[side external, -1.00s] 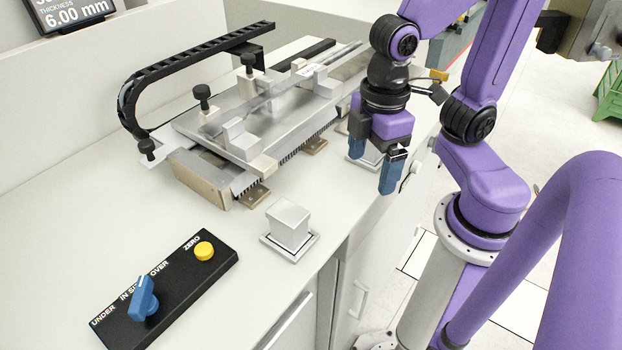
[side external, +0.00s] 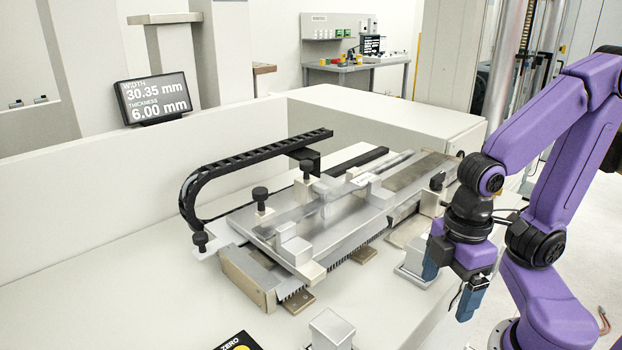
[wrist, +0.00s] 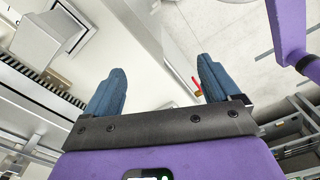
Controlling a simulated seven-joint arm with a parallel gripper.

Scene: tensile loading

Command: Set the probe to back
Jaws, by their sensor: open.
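A metal measuring fixture (side external: 335,235) stands on the white bench, with a long flat bar (side external: 345,192) lying across it. I cannot tell for sure which part is the probe. My gripper (side external: 448,285) points down at the bench's right edge, open and empty.
Another grey block (side external: 332,328) stands at the front of the bench. A display (side external: 154,98) reads width 30.35 mm and thickness 6.00 mm. A black panel (side external: 238,342) is mostly cut off below. The bench is clear left of the fixture.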

